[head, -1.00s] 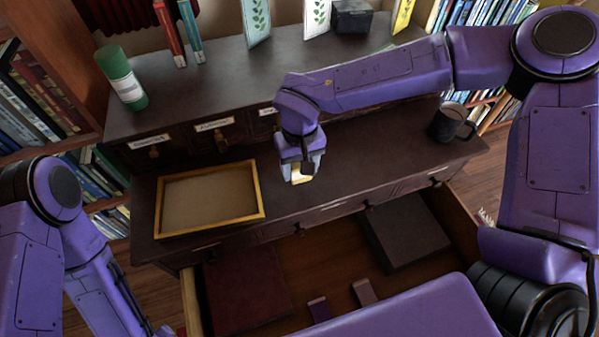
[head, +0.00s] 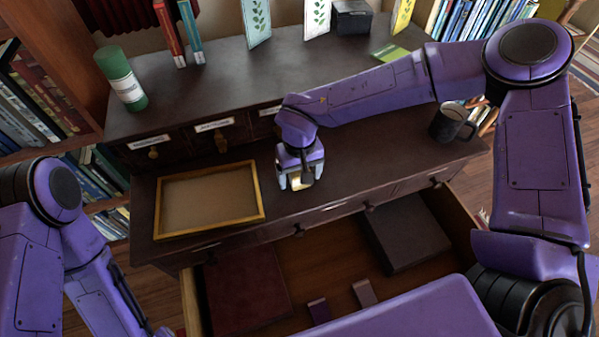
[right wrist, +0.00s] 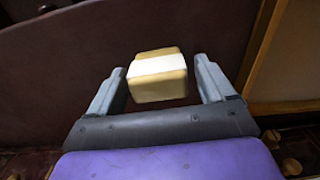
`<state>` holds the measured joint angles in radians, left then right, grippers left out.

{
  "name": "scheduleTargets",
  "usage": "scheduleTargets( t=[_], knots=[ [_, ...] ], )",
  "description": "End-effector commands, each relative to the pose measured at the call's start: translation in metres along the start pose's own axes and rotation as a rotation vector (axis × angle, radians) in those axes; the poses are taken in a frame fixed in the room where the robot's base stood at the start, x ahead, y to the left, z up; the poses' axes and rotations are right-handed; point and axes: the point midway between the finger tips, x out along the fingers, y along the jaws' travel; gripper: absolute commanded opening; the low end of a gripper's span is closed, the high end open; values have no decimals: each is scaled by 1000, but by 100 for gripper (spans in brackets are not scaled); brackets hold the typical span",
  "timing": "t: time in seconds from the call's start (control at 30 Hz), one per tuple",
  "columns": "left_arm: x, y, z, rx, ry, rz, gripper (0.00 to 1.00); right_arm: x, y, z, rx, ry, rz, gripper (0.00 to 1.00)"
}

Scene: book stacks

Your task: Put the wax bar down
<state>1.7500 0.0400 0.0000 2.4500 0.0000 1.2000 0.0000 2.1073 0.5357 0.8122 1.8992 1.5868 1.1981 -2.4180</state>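The wax bar (right wrist: 157,77) is a small yellowish block with a pale band around it. In the head view, the wax bar (head: 296,183) is on the dark desk top, to the right of the wood-framed tray. My right gripper (head: 300,180) is over it. In the right wrist view, the fingers of my right gripper (right wrist: 160,78) stand apart on either side of the bar, with a narrow gap at each side. Part of the bar is hidden by the gripper in the head view. My left arm shows at the lower left, but its gripper is out of sight.
The tray (head: 259,196) lies flat and empty on the desk. A dark mug (head: 446,124) stands at the desk's right end, and a green canister (head: 122,80) is on the upper shelf. An open drawer (head: 330,262) below holds dark boxes and small blocks.

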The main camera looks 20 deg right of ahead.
Motion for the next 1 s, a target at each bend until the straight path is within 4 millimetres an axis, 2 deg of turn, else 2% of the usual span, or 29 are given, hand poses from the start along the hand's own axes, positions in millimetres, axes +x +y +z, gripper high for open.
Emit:
scheduleTargets(
  t=[0.17, 0.27, 0.5, 0.63, 0.8, 1.0],
  knots=[
    [2, 0, 1, 0, 0, 0, 58, -6, 0, 0, -1, 2, 0, 83],
    [-2, 0, -1, 0, 0, 0, 58, -26, 0, -1, 1, 4, 0, 83],
    [-8, -1, -4, 0, 0, 0, 58, -89, 0, -1, 1, 4, -1, 83],
    [-10, -1, -4, 0, 0, 0, 58, -112, 0, -1, 1, 3, -1, 83],
    [-11, -1, -4, 0, 0, 0, 58, -124, 0, 0, 0, 1, 0, 83],
    [-11, -1, -4, 0, 0, 0, 58, -124, 0, 0, 0, 0, 0, 83]
  ],
)
